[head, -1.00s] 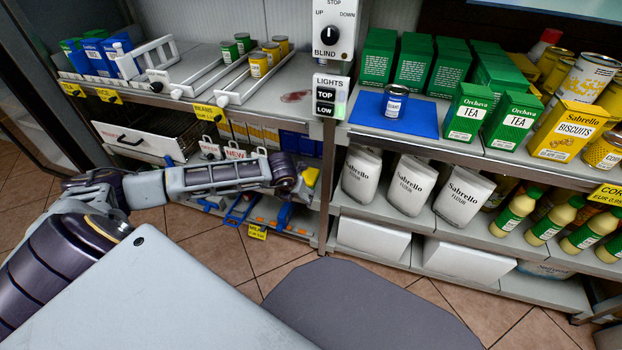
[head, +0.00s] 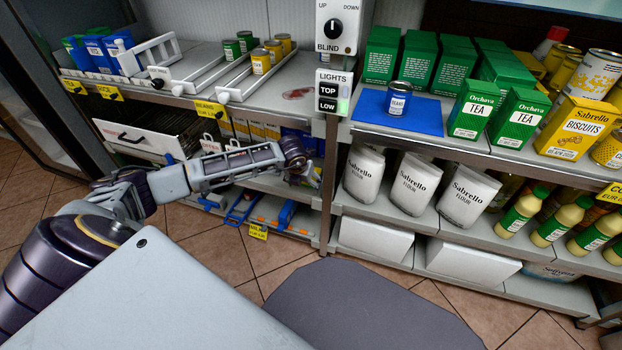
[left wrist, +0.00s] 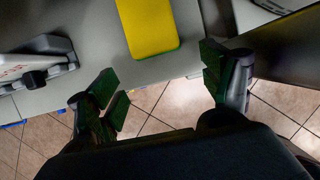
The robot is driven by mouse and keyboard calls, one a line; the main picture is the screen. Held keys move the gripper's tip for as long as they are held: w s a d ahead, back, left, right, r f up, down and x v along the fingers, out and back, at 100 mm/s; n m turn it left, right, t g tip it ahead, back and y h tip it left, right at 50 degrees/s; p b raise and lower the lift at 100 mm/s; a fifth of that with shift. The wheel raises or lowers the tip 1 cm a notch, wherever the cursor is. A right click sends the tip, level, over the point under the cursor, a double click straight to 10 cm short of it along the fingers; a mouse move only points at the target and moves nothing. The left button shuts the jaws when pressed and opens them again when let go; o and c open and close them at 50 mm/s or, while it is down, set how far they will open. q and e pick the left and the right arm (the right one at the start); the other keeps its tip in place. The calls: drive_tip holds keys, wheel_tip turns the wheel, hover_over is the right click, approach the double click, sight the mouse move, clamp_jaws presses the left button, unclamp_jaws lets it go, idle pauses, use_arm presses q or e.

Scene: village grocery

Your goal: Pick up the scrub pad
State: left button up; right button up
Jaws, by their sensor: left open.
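The scrub pad (left wrist: 148,25) shows in the left wrist view as a yellow slab with a thin green edge, lying on a grey shelf (left wrist: 88,32). It lies ahead of my left gripper (left wrist: 160,78), whose green-padded fingers are spread apart with nothing between them. The pad's near end is just beyond the fingertips and roughly in line with the gap. In the head view the left gripper (head: 305,176) is at the middle shelf by the upright post, and I cannot make out the pad clearly there. My right gripper is not in view.
The shelf's front edge runs beneath the fingers, with tiled floor beyond. A dark and white object (left wrist: 38,66) stands at the left in the wrist view. The metal post (head: 328,190) stands close right of the gripper. Flour bags (head: 364,174) fill the neighbouring bay.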

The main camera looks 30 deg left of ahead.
use_arm(q)
drive_tip(key=shift+w+a, duration=0.2)
drive_tip(key=shift+w, duration=0.6)
drive_tip(key=shift+w, duration=0.2)
drive_tip(key=shift+w+a+b, duration=0.25)
drive_tip(key=shift+w+b, duration=0.2)
drive_tip(key=shift+w, duration=0.45)
drive_tip(key=shift+w+a+b, duration=0.2)
drive_tip(key=shift+w+b, duration=0.2)
drive_tip(key=shift+w, duration=0.45)
drive_tip(key=shift+b+x, duration=0.6)
drive_tip(key=shift+x, duration=0.9)
drive_tip(key=shift+c, duration=0.8)
drive_tip(key=c, duration=0.8)
